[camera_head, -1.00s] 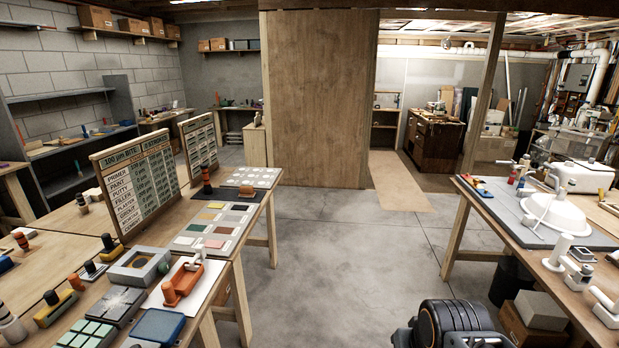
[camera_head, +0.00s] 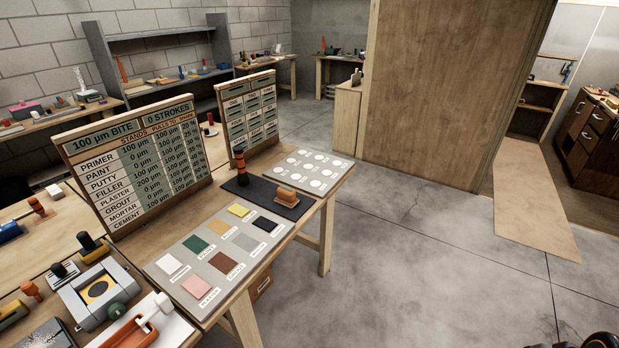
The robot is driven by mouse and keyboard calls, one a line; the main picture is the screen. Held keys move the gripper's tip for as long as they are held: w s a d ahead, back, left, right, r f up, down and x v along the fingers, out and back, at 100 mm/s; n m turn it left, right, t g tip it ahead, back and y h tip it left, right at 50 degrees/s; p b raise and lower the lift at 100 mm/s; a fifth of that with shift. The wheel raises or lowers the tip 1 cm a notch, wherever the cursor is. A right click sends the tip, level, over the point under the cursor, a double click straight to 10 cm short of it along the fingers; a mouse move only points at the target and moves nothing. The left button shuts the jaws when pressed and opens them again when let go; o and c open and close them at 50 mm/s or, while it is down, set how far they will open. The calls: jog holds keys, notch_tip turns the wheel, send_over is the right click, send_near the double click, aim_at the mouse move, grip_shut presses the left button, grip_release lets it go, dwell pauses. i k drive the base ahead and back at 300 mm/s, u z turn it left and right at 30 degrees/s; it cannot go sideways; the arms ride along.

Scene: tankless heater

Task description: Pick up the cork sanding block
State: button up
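A small orange-brown block (camera_head: 288,194), which looks like the cork sanding block, lies on a dark mat (camera_head: 262,204) near the right edge of the left-hand workbench. Its top looks rounded, and nothing covers it. The fingers of my gripper are not in view. Only a dark rounded part, likely of my own arm, shows at the bottom right corner, well apart from the block.
An orange-and-black striped post (camera_head: 241,167) stands beside the block. A board of colour swatches (camera_head: 172,247) lies nearer, and a white-dotted card (camera_head: 341,166) lies beyond. Upright sign boards (camera_head: 140,160) stand behind. The concrete floor (camera_head: 430,260) to the right is clear.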

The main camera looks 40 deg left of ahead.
aim_at(285, 196)
jog(key=u, duration=0.35)
jog(key=i, duration=1.25)
jog(key=u, duration=1.7)
jog(key=i, duration=1)
jog(key=u, duration=0.85)
